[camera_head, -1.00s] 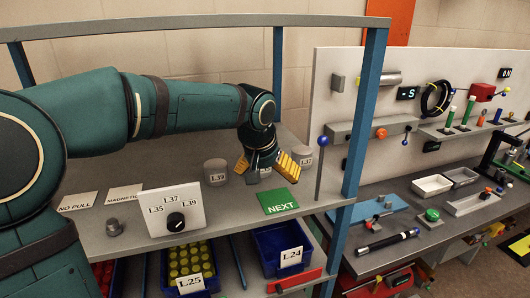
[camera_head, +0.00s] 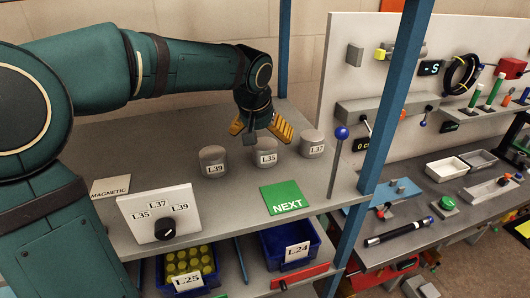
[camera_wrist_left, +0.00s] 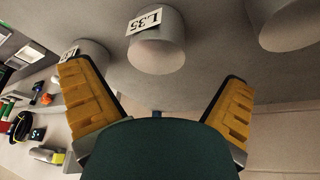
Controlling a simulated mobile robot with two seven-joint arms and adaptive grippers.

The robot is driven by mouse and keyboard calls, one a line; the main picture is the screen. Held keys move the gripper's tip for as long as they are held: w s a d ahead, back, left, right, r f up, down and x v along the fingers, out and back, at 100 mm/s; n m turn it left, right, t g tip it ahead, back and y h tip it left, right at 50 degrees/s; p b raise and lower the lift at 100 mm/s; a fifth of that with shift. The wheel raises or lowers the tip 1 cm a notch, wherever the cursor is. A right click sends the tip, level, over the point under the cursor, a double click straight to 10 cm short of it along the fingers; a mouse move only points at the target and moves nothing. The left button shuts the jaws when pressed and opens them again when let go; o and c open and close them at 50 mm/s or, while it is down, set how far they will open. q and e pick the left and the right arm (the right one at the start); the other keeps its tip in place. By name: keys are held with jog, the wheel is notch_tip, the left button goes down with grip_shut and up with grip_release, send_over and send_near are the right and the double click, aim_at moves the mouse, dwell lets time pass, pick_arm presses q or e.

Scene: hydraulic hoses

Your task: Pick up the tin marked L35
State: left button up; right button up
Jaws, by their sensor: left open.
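The tin marked L35 (camera_head: 267,153) is a grey cylinder standing on the grey shelf, in the middle of a row of three. The tin marked L39 (camera_head: 213,162) is to its left and the tin marked L37 (camera_head: 312,145) to its right. My left gripper (camera_head: 264,134) is open and empty, just above and behind the L35 tin. In the left wrist view the L35 tin (camera_wrist_left: 157,45) shows beyond and between the yellow fingers (camera_wrist_left: 157,105), apart from them. My right gripper is not in view.
A white dial panel (camera_head: 158,215) marked L35, L37 and L39 stands at the shelf's front left. A green NEXT plate (camera_head: 281,198) lies in front of the tins. A blue-knobbed lever (camera_head: 339,160) and blue post (camera_head: 391,100) stand right.

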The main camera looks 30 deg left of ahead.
aim_at(265, 144)
pick_arm(q)
jog(key=shift+x, duration=3.4)
jog(key=shift+d, duration=0.2)
jog(key=shift+c, duration=0.3)
jog(key=c, duration=1.2)
